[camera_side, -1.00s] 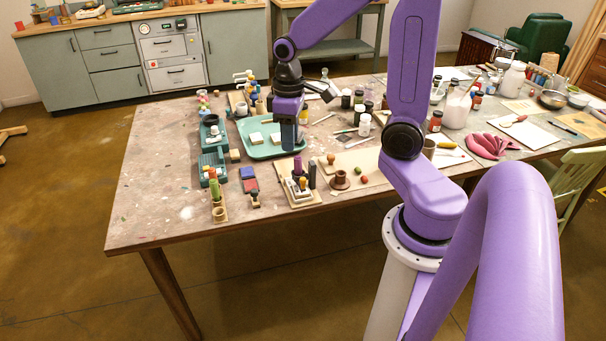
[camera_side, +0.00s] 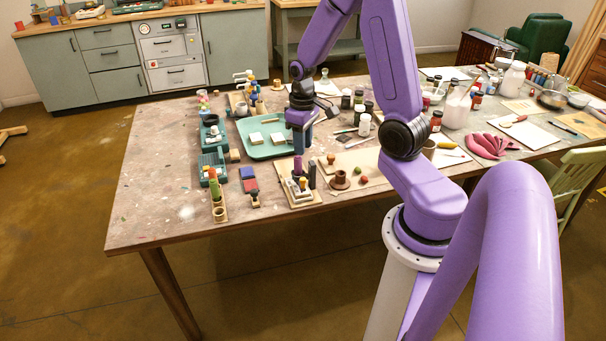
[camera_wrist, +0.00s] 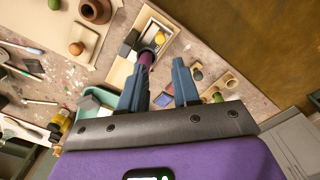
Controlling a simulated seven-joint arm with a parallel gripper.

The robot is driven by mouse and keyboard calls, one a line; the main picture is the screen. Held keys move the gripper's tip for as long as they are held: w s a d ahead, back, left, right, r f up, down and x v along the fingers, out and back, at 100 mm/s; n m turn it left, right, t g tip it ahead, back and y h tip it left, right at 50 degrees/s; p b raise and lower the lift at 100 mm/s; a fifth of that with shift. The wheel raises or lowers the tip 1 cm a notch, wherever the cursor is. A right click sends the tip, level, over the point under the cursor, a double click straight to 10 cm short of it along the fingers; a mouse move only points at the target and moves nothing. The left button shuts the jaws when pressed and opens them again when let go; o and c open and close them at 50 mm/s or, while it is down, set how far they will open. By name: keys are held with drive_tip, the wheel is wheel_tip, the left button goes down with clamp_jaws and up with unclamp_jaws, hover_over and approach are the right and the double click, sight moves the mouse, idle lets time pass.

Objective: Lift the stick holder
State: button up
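Two wooden holders could be the stick holder, and I cannot tell which. One is a narrow strip (camera_side: 220,214) at the table's front left, with upright green pieces; it also shows in the wrist view (camera_wrist: 231,81). The other is a pale wooden tray (camera_side: 302,203) holding upright purple and dark pieces and a yellow one; it also shows in the wrist view (camera_wrist: 122,72). My gripper (camera_side: 302,152) is above the table, just behind this tray. In the wrist view its two blue fingers (camera_wrist: 160,74) are apart with nothing held. The purple piece (camera_wrist: 146,59) shows beyond the left finger.
A green tray (camera_side: 251,151) with pale blocks lies behind and left of my gripper. Jars (camera_side: 364,125) stand behind.

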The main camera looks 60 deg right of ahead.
sight(303, 178)
wheel_tip(303, 178, down, 11)
drive_tip(key=shift+r, duration=0.1)
idle(0.5)
